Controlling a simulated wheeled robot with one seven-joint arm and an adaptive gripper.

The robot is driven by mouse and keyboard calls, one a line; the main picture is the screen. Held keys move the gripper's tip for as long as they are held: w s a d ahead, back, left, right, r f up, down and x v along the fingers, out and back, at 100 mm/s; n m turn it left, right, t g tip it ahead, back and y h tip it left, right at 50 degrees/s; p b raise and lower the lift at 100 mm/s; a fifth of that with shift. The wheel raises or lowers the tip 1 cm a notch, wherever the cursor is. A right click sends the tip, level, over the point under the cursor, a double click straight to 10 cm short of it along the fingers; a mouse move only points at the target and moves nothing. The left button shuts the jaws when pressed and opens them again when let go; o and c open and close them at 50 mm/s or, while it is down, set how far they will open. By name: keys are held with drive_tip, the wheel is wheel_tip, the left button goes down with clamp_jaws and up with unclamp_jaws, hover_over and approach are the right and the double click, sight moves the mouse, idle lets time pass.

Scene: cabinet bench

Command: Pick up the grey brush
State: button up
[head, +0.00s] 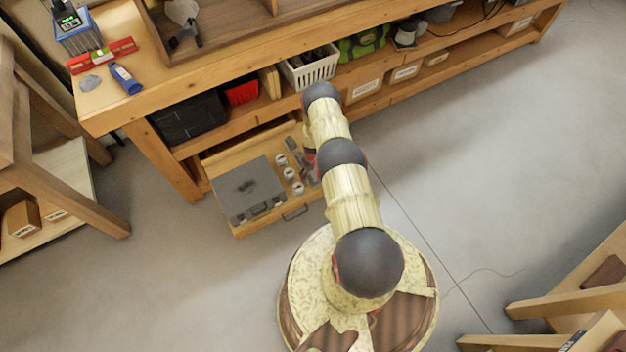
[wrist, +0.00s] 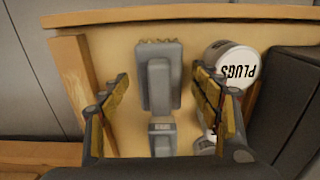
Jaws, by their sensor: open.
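The grey brush (wrist: 160,80) lies in the open drawer, with short bristles showing at its upper end in the wrist view. A smaller grey block (wrist: 162,136) shows just below it; I cannot tell whether it is part of the brush. My gripper (wrist: 164,98) is open, with one finger left of the brush and one right of it, both apart from it. In the head view my arm hides most of the gripper, and the brush is not clear there.
A white tin marked PLUGS (wrist: 232,66) stands close beside the right finger. A grey case (head: 246,190) fills the left part of the drawer (head: 240,232), with several white tins (head: 290,173) next to it. The workbench top (head: 150,95) overhangs the drawer's back.

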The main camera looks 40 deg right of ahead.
drive_tip(key=shift+c, duration=0.9)
drive_tip(key=c, duration=1.1)
drive_tip(key=shift+c, duration=0.3)
